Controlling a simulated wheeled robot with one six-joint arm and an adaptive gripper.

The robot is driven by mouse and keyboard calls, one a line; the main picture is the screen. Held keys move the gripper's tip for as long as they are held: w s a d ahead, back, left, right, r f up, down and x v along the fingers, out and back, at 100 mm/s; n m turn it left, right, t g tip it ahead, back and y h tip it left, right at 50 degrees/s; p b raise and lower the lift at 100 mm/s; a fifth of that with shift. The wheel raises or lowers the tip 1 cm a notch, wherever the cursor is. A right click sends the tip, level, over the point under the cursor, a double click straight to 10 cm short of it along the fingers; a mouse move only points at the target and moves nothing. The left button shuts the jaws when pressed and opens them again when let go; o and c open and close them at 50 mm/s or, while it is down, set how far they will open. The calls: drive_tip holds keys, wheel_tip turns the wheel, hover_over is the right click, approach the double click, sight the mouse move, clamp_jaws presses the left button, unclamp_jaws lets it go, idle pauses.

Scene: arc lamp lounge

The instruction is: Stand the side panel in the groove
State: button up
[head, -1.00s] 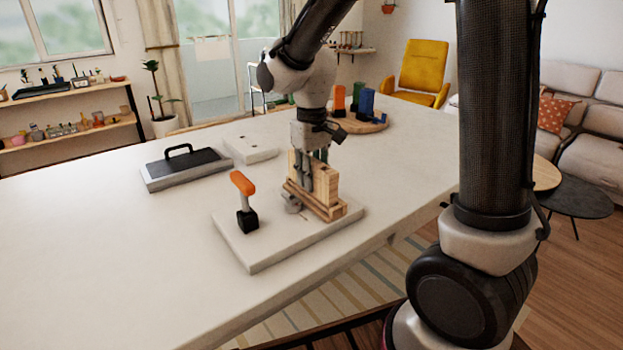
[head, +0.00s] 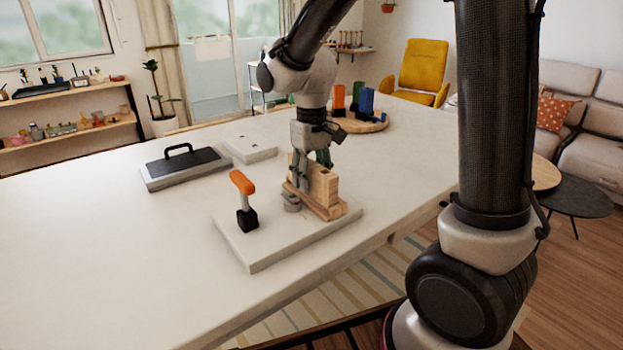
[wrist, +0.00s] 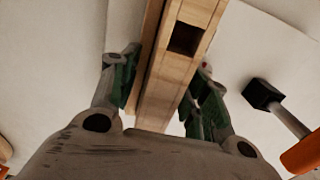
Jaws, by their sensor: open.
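The side panel, a pale wooden block (head: 325,187), stands upright in a wooden grooved base (head: 331,212) on a light board. In the wrist view the panel's top edge (wrist: 168,85) shows a square dark hole, with a thin browner wooden strip along its left side. My gripper (head: 311,165) is open and straddles the panel from above. In the wrist view its green-padded fingers (wrist: 163,92) stand on either side of the wood; a gap shows at the right finger. Whether the left finger touches is unclear. The panel's foot inside the groove is hidden.
An orange-handled tool with a black foot (head: 243,200) stands on the light board (head: 262,258), left of the base. A round grey piece (head: 291,203) lies beside the base. A black-handled tray (head: 187,168) and a white block (head: 249,150) lie behind. The table's left part is clear.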

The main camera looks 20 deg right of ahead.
wheel_tip(320, 180, up, 12)
drive_tip(key=shift+f, duration=0.25)
drive_tip(key=s+d+m+t, duration=0.3)
drive_tip(key=s+d+t, duration=0.1)
drive_tip(key=s+d, duration=1.1)
drive_tip(key=s, duration=0.4)
drive_tip(key=shift+r+m, duration=0.3)
